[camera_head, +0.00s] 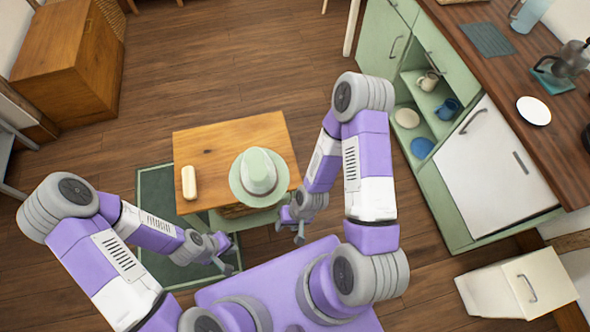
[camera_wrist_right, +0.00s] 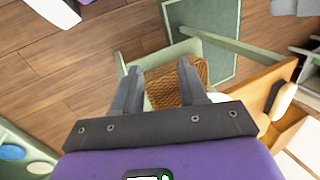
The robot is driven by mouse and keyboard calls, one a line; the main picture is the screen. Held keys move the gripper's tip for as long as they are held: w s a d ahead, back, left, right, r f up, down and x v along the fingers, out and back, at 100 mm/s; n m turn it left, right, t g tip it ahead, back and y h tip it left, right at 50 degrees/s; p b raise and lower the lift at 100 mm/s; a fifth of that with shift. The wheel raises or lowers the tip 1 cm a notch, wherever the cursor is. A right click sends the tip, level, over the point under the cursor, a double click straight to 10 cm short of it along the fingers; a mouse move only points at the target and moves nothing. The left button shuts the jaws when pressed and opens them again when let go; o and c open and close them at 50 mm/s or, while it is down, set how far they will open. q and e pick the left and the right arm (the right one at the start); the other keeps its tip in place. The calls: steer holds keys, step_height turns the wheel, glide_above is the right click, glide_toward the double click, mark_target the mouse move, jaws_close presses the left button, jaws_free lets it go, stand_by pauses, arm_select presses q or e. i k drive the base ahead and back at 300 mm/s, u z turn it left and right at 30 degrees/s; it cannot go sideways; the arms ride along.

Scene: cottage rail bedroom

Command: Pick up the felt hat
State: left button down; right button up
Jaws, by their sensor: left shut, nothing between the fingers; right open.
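The felt hat (camera_head: 258,176) is pale green with a lighter band. In the head view it sits brim down at the front right of a small wooden table (camera_head: 215,145), its brim reaching past the front edge. My right gripper (camera_head: 299,232) is open and empty, to the right and in front of the hat, apart from it. In the right wrist view its fingers (camera_wrist_right: 158,82) are spread; the hat is mostly hidden there by the gripper. My left gripper (camera_head: 228,264) is shut and empty, in front and left of the table.
A cream roll-shaped object (camera_head: 189,182) lies at the table's left. Green cabinets with a wooden counter (camera_head: 495,75) line the right. Open floor lies behind the table.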

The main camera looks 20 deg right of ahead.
mark_target(259, 177)
steer(key=z, duration=2.65)
steer(key=k, duration=1.25)
steer(key=u, duration=2.1)
steer(key=i, duration=0.5)
steer(key=u, duration=0.1)
